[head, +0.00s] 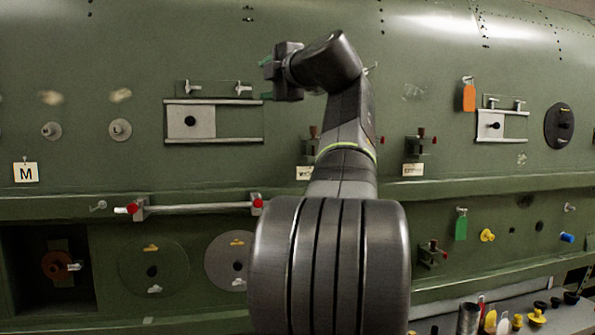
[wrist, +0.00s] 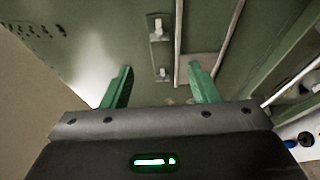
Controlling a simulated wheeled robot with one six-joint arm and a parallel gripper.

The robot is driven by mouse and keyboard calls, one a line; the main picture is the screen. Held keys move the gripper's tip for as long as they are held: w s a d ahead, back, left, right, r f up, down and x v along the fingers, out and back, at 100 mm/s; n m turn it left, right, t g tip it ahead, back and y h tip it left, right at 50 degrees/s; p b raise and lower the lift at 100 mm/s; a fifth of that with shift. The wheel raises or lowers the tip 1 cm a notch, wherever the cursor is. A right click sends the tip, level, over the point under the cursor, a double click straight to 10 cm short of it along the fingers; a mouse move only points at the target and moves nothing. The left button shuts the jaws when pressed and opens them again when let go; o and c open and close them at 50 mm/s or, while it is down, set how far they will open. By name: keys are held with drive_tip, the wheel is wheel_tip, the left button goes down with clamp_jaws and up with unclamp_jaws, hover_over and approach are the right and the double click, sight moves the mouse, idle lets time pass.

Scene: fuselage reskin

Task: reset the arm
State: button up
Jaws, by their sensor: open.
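My gripper (head: 267,79) is at the end of my raised, bent arm, in front of the upper green fuselage wall in the head view. It points left. In the wrist view its two green fingers (wrist: 160,86) stand wide apart with nothing between them. The wall with a pale latch (wrist: 158,27) and a metal rail (wrist: 178,40) shows beyond the fingers. My arm hides the middle of the wall in the head view.
A sliding panel (head: 205,121) between rails is below and left of my gripper. A horizontal bar (head: 195,209) with red ends juts from the lower ledge. An orange tag (head: 468,97) hangs at the right. A tray (head: 565,318) with small parts stands at the lower right.

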sight(240, 88)
drive_tip(key=p+x, duration=0.3)
drive_tip(key=x, duration=0.9)
drive_tip(key=shift+w+a, duration=0.1)
drive_tip(key=shift+w, duration=0.15)
drive_tip(key=shift+f, duration=0.1)
drive_tip(key=shift+s, duration=0.15)
